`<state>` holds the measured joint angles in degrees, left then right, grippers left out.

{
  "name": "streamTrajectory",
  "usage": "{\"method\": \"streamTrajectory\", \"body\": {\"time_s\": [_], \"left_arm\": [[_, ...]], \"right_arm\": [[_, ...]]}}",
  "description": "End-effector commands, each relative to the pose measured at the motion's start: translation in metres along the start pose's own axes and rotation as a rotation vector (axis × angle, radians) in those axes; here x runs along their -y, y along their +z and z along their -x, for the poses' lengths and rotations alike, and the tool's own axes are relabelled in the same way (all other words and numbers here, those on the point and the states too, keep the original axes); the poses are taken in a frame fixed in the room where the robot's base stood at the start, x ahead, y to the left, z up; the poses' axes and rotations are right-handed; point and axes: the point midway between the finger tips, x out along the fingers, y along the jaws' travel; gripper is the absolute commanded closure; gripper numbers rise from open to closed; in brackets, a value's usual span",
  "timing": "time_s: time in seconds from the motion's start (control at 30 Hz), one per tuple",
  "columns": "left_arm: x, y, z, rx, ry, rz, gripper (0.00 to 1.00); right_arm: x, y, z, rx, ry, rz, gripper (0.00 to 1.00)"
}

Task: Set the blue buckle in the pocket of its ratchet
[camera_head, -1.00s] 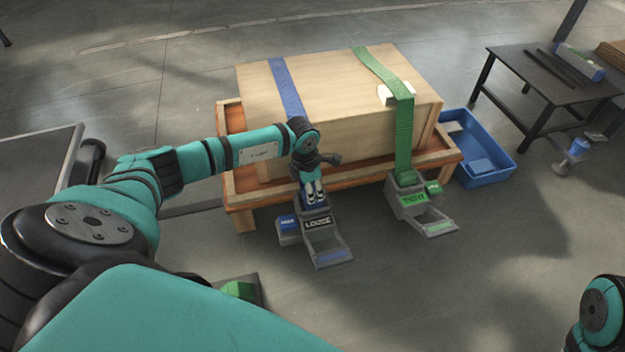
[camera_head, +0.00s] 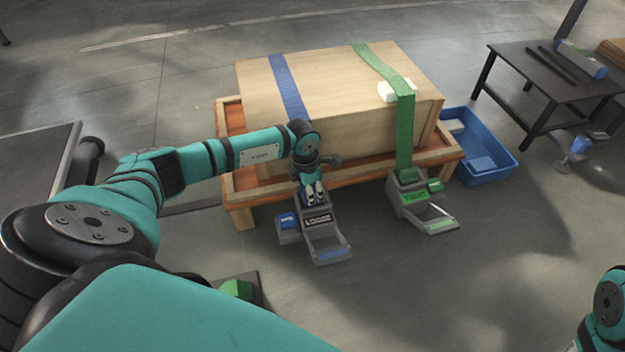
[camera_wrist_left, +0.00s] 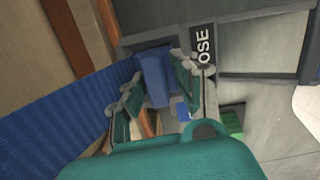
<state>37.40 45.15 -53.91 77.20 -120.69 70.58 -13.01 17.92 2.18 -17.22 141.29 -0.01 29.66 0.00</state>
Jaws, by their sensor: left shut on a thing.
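My left gripper (camera_head: 314,194) is shut on the blue buckle (camera_wrist_left: 153,76), at the back end of the blue strap's grey ratchet (camera_head: 330,245). In the left wrist view the gripper (camera_wrist_left: 155,90) has a finger on each side of the buckle. The blue strap (camera_head: 284,80) runs over the crate, and shows at the left in the wrist view (camera_wrist_left: 75,120). The ratchet's label reads LOOSE. Fingers hide most of the buckle in the head view, and I cannot tell how deep it sits in the pocket. My right gripper is out of view.
A wooden crate (camera_head: 350,125) sits on an orange-brown pallet (camera_head: 245,190). A blue bin (camera_head: 500,172) and a dark table (camera_head: 535,80) stand at right. The front floor is mostly clear.

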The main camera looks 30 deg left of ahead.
Motion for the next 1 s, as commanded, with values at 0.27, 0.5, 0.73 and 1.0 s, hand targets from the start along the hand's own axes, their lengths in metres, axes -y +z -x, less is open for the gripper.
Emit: {"method": "streamTrajectory", "body": {"time_s": [0.27,0.5,0.73,1.0], "left_arm": [[0.000,0.000,-0.003,0.001,0.000,0.000,1.00],[0.000,0.000,-0.003,0.001,0.000,0.000,0.51],[0.000,0.000,-0.003,0.000,0.000,0.000,0.44],[-0.001,0.000,0.015,0.002,0.002,0.000,0.44]], "right_arm": [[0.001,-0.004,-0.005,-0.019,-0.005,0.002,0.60],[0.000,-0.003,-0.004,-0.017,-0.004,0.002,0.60],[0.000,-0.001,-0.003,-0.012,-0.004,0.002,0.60],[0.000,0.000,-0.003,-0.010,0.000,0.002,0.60]]}}
